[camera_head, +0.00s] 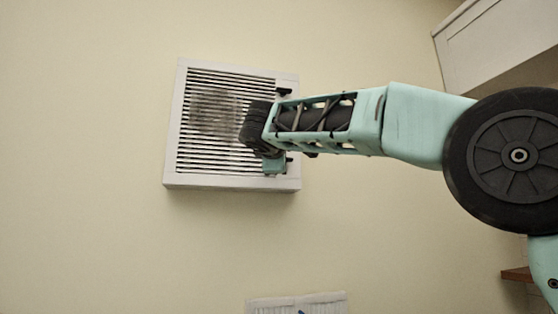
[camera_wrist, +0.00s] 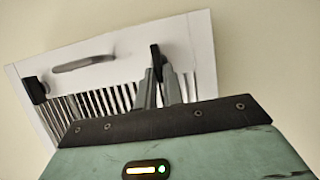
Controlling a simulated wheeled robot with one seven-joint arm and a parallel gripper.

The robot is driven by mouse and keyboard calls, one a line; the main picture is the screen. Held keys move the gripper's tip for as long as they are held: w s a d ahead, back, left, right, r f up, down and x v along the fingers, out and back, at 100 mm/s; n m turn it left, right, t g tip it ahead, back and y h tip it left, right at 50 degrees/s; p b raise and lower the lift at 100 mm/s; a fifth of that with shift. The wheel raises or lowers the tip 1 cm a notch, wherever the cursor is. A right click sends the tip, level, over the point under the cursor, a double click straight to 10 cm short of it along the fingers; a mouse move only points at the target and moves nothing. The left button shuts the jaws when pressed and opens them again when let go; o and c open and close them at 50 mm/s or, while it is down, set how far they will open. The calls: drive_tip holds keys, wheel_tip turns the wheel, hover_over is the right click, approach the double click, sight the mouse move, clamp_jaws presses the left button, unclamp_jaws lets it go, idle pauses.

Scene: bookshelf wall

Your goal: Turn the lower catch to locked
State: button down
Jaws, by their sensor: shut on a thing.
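A white louvred vent cover (camera_head: 172,150) is mounted on the wall; it also shows in the wrist view (camera_wrist: 120,42). Its upper catch (camera_head: 284,91), a small black lever, lies roughly level near the top right corner. It shows at left in the wrist view (camera_wrist: 36,90). The lower catch (camera_wrist: 156,60), also black, stands between the fingers of my gripper (camera_wrist: 161,85), which is shut on it. In the head view my gripper (camera_head: 278,166) is at the vent's lower right and largely hides this catch. I see no lock markings.
A grey handle (camera_wrist: 85,63) sits on the vent's frame between the two catches. A white cabinet (camera_head: 495,45) hangs at the upper right. A pale papery object (camera_head: 297,304) shows at the bottom edge. The wall left of the vent is clear.

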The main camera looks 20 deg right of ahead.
idle(0.3)
drive_tip(key=c, duration=1.5)
unclamp_jaws()
drive_tip(key=b+v, duration=0.6)
drive_tip(key=v, duration=1.1)
drive_tip(key=shift+s+a+f, duration=0.1)
drive_tip(key=shift+s, duration=0.1)
